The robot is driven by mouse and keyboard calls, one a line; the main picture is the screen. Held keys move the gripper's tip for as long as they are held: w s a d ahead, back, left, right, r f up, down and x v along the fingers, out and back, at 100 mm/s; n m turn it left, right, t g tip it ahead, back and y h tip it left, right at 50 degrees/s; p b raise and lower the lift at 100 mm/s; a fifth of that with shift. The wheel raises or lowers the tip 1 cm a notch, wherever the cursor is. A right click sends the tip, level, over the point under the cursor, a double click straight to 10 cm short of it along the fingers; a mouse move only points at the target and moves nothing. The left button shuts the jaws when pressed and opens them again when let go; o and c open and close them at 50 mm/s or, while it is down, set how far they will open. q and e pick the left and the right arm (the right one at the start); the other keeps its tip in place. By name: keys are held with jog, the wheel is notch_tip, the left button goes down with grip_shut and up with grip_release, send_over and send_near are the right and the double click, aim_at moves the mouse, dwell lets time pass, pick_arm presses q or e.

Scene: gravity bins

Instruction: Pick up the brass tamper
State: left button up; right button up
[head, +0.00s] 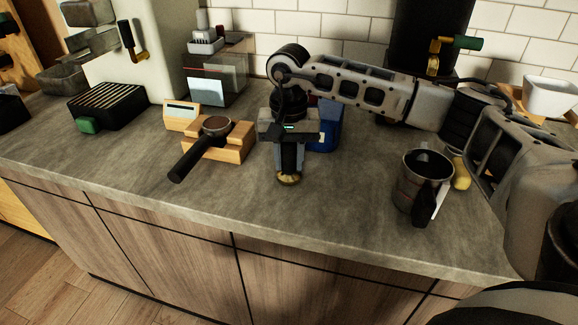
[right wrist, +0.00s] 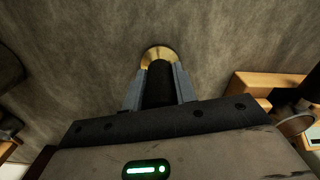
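The brass tamper (head: 288,179) is at the middle of the counter, below my right gripper (head: 289,170). In the right wrist view its round brass base (right wrist: 159,54) shows beyond the fingertips, and its black handle (right wrist: 159,84) stands between the two fingers. The fingers of my right gripper (right wrist: 159,80) lie close against both sides of the handle with no clear gap. The gripper points down and hides most of the handle in the head view. I cannot tell whether the base touches the counter. My left gripper is not in view.
A portafilter (head: 216,126) rests on a wooden stand (head: 232,149) left of the gripper. A blue container (head: 326,128) stands just behind it. A metal pitcher (head: 424,178) stands to the right, near my arm. The counter's front strip (head: 240,205) is clear.

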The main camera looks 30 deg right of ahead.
grip_shut()
jog(key=shift+r, duration=0.15)
jog(key=shift+w+r, duration=0.1)
jog(key=shift+r, duration=0.35)
jog(key=s+a+r+b, duration=0.3)
jog(key=s+a+r, duration=0.2)
jog(key=a+r, duration=0.7)
jog(key=shift+s+a, duration=0.15)
jog(key=shift+a, duration=0.4)
